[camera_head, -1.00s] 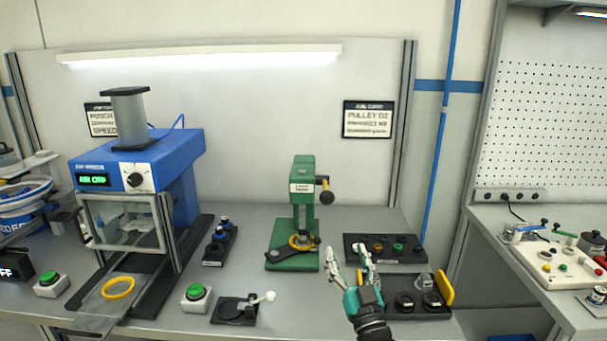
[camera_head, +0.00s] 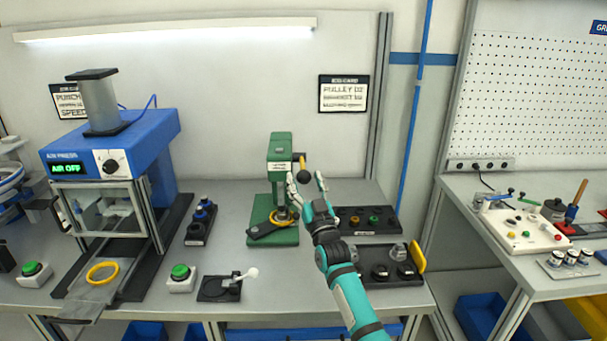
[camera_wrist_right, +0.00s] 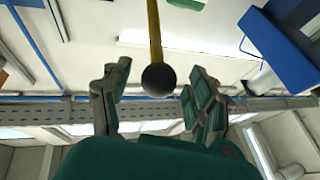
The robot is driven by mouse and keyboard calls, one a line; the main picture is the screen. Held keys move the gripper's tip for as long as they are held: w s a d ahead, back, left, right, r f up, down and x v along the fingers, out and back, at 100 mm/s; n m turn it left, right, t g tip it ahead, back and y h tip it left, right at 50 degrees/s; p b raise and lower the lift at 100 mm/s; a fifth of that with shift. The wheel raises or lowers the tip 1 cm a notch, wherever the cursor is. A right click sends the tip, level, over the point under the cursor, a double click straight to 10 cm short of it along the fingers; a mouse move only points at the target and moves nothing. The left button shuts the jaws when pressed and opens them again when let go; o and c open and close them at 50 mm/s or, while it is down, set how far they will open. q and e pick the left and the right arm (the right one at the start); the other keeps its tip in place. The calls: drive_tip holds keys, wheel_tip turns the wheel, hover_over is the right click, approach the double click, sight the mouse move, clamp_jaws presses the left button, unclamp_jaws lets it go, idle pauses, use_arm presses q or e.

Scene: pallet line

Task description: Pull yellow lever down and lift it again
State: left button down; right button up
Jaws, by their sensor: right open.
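The green press (camera_head: 281,160) stands on the bench. Its yellow lever (camera_head: 299,158) sticks out to the right near the top and ends in a black ball knob (camera_head: 304,176). In the right wrist view the yellow lever (camera_wrist_right: 154,35) comes down from the top edge, with the black knob (camera_wrist_right: 158,79) between my fingers. My right gripper (camera_head: 306,184) is open at the knob, one finger on each side, and clear gaps show beside the knob in the right wrist view (camera_wrist_right: 157,84). My left gripper is not in view.
A black tray (camera_head: 366,220) with small coloured parts stands right of the press, partly behind my right arm. The blue air press (camera_head: 120,150) stands at left. A small black fixture with a white-knobbed handle (camera_head: 220,288) sits in front.

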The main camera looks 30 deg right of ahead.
drive_tip(key=shift+x, duration=0.8)
drive_tip(key=shift+c, duration=0.4)
clamp_jaws()
drive_tip(key=shift+w, duration=0.1)
